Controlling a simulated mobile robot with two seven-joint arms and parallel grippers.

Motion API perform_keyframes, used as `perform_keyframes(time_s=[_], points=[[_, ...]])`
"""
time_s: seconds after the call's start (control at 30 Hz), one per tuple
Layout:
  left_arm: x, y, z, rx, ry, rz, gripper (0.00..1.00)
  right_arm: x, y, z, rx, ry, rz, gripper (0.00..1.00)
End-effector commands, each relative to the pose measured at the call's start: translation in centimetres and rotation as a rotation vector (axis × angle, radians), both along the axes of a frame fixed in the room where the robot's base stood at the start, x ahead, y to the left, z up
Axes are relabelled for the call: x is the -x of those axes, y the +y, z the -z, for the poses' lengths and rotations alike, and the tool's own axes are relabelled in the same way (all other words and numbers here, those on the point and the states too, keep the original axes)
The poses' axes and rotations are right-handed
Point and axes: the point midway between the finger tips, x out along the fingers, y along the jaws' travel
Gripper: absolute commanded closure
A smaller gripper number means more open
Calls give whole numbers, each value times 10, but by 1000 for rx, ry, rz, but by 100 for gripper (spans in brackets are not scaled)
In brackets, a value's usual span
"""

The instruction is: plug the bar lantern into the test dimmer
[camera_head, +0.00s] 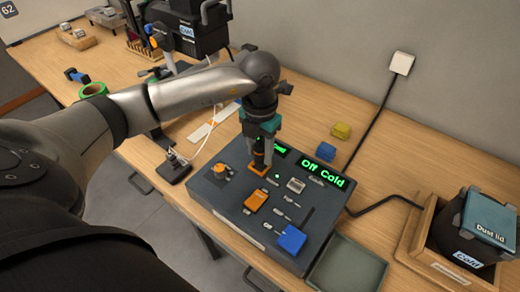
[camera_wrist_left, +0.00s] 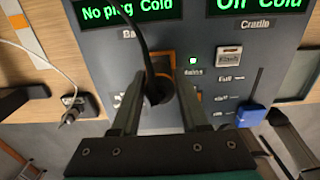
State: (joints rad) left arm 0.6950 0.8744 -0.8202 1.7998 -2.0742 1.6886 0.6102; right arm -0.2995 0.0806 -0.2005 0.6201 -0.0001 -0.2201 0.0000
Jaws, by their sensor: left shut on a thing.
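The test dimmer (camera_head: 225,195) is a dark grey box on the table, with sliders and green displays. In the left wrist view its left display (camera_wrist_left: 130,10) reads "No plug Cold" and its right one (camera_wrist_left: 258,8) "Off Cold". My left gripper (camera_head: 261,163) is over the panel, shut on a dark plug with orange (camera_wrist_left: 158,88); a black cord rises from it. The fingers hide part of the panel, and I cannot tell whether the plug touches it. A black lantern (camera_head: 188,40) tagged "Cold" hangs at the back, likely the bar lantern. My right gripper is not in view.
A second lantern (camera_head: 462,240) with a "Dust lid" stands in a wooden cradle (camera_head: 415,250) at right. A grey tray (camera_head: 347,270) lies beside the dimmer. A green tape roll (camera_head: 93,90) is at left.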

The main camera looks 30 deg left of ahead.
Motion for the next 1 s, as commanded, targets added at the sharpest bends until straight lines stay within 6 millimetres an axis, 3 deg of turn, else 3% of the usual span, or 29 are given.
perform_keyframes(time_s=[1.0], points=[[0,0,9,0,0,0,100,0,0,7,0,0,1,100]])
